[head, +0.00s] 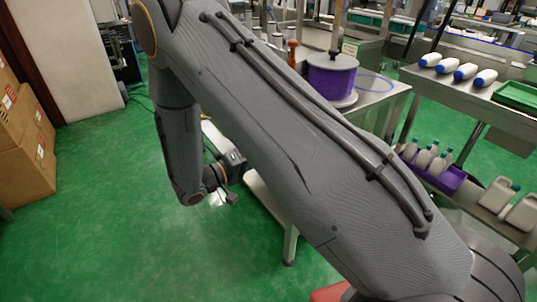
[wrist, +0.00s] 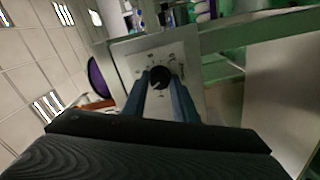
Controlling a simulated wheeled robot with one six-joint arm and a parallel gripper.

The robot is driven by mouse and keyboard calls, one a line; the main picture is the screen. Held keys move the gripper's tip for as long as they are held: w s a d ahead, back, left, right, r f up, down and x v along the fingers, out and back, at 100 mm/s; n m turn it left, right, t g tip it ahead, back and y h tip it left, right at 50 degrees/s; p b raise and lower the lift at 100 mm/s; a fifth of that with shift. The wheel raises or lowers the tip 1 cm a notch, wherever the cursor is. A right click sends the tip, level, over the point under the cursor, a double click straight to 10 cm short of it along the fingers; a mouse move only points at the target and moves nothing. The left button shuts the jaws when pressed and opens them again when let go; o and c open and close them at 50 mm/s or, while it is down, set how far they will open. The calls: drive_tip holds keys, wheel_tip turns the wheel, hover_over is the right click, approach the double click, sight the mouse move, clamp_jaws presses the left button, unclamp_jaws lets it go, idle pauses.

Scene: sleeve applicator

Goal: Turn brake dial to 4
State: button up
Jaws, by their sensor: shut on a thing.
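The brake dial (wrist: 160,77) is a black round knob on a pale square plate (wrist: 130,50) with small marks around it, in the wrist view. A light pointer line shows on the knob, seeming to point down and left; the numbers are too small to read. My gripper (wrist: 161,80) has its two blue-grey fingers on either side of the knob, shut on it. In the head view the dial is hidden and my arm covers much of the picture, with my wrist low beside the metal table.
A purple roll (head: 330,80) stands on the metal table (head: 376,105); its edge also shows in the wrist view (wrist: 97,78). A bench (head: 450,85) with white bottles is at the right. Cardboard boxes (head: 25,150) stand at the left. Green floor (head: 110,210) between is clear.

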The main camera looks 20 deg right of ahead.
drive_tip(key=shift+s+d, duration=0.1)
idle(0.3)
drive_tip(key=o, duration=1.1)
drive_tip(key=shift+m, duration=0.3)
drive_tip(key=shift+c, duration=0.2)
drive_tip(key=v, duration=0.8)
drive_tip(key=shift+b, duration=0.3)
